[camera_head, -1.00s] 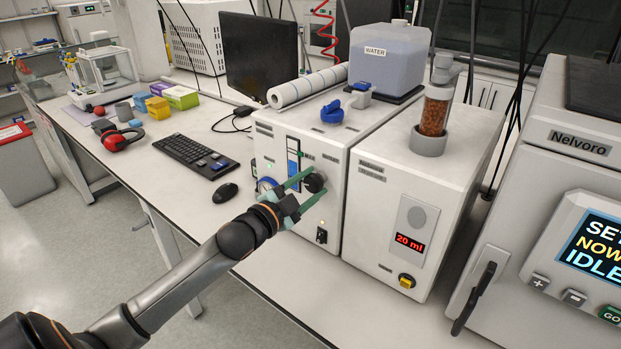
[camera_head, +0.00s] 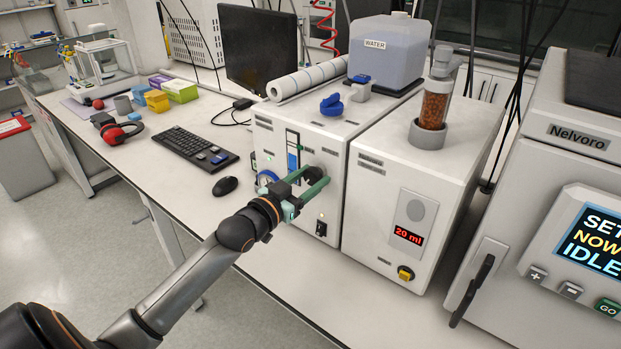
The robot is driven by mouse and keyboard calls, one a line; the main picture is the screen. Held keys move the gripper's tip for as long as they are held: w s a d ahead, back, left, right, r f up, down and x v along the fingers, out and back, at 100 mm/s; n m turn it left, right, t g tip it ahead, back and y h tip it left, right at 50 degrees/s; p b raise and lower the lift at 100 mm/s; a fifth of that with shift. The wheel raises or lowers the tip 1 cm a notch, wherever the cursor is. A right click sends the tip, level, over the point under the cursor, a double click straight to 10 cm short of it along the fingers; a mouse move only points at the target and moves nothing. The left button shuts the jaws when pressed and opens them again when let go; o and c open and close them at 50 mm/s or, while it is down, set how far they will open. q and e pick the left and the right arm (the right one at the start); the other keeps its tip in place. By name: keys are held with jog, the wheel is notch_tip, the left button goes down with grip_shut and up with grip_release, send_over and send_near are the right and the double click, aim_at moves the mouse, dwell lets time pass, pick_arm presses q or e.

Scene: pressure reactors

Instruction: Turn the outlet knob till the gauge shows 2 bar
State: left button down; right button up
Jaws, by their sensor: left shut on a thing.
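The outlet knob (camera_head: 310,173) is a dark round knob on the front of the white box (camera_head: 330,138) in the middle. My left gripper (camera_head: 306,178) is shut on the knob, with its green fingers on either side of it. My right gripper is not in view.
A white unit reading 20 ml (camera_head: 374,192) stands right of the box, and the Nelvoro machine (camera_head: 558,162) farther right. A mouse (camera_head: 225,186) and keyboard (camera_head: 187,148) lie to the left. A water tank (camera_head: 388,62) stands behind.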

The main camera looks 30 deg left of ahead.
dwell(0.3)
pick_arm(q)
jog(key=shift+c, duration=1.3)
grip_release()
jog(key=shift+s, duration=0.1)
jog(key=s+a+b, duration=0.1)
jog(key=s, duration=1.1)
jog(key=shift+s+b, duration=0.15)
jog(key=shift+b, duration=0.25)
